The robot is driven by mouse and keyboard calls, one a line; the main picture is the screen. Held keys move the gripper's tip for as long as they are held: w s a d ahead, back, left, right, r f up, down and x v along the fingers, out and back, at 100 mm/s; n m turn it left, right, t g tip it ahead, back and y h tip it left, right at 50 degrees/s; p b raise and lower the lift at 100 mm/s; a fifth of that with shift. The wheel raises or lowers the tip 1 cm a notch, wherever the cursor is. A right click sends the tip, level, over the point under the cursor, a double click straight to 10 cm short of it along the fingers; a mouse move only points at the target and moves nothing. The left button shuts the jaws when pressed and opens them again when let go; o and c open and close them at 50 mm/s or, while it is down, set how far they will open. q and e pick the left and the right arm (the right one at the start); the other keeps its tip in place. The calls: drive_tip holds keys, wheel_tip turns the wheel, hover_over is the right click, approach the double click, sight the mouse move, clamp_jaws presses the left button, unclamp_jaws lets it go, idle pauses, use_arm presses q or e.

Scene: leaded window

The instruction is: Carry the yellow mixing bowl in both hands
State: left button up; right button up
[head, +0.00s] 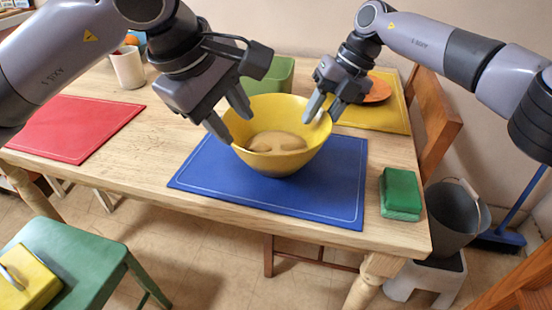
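The yellow mixing bowl (281,164) stands upright on a blue mat (215,177) near the table's front edge, with a tan, dough-like mass (276,142) inside. My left gripper (234,122) is at the bowl's left rim. Its fingers are apart, one outside the wall and one over the inside. My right gripper (322,116) is at the right rim, also with fingers apart, one over the inside and one outside. Whether any finger touches the bowl cannot be told.
A green chair (82,250) stands front left, a grey bucket (452,213) right.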

drive_tip(key=v, duration=1)
drive_tip(key=shift+r, duration=0.3)
drive_tip(key=shift+d, duration=0.1)
